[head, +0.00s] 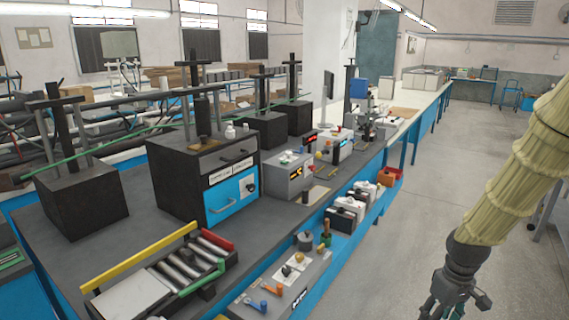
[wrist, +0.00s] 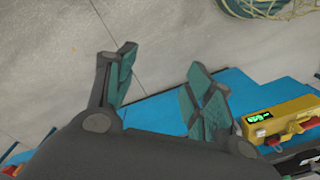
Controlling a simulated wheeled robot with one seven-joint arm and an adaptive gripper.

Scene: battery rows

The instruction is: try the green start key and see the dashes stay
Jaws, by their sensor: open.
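My gripper (head: 458,303) hangs at the lower right of the head view, over the aisle side of the bench and apart from it. In the wrist view its two fingers (wrist: 160,65) are spread with nothing between them. A yellow case (wrist: 282,118) with a lit green display is at the right of the wrist view. I cannot make out a green start key or dashes.
A black cabinet with a blue front (head: 232,200) stands left of the instruments. A roller tray (head: 125,300) with yellow, red and green edges is nearer. A lower blue shelf (head: 290,255) holds several white-and-black boxes. The floor (head: 430,170) along the aisle is clear.

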